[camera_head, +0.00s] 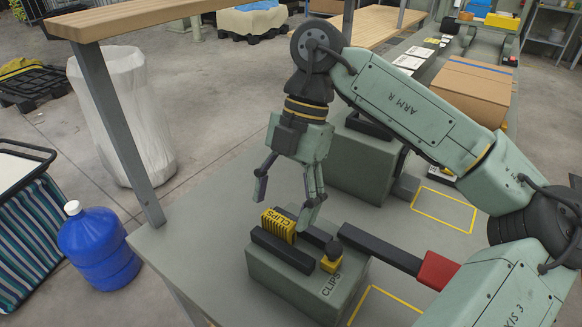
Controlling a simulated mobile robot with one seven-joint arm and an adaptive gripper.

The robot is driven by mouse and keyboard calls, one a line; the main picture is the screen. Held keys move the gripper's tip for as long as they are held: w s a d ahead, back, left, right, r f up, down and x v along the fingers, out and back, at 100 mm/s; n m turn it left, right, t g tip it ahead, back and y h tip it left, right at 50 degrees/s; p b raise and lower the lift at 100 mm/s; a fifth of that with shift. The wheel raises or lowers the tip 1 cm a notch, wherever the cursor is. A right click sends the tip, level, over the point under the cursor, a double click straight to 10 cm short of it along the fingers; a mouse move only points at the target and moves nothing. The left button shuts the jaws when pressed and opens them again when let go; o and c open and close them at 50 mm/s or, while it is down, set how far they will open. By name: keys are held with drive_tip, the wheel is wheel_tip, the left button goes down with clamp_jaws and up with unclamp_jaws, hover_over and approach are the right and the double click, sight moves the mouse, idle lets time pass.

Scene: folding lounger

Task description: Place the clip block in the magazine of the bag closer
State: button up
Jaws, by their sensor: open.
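The clip block (279,226), yellow with "CLIPS" printed on it, stands tilted between two dark rails on top of a green box. That box, the magazine (301,285), is marked "CLIPS" and sits near the front of the grey table. A small yellow piece with a dark knob (331,262) is at the magazine's right end. My gripper (284,202) hangs just above the clip block, its fingers spread wide, one to the left and one to the right. It looks clear of the block, though contact is hard to judge.
A dark bar with a red end (437,271) reaches right from the magazine. A larger green housing (364,161) stands behind. A wooden shelf (115,18) on a grey post is at left. A cardboard box (469,90) sits at back right. A blue jug (98,248) stands left of the table.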

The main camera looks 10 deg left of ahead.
drive_tip(key=v, duration=0.9)
drive_tip(key=shift+b, duration=0.45)
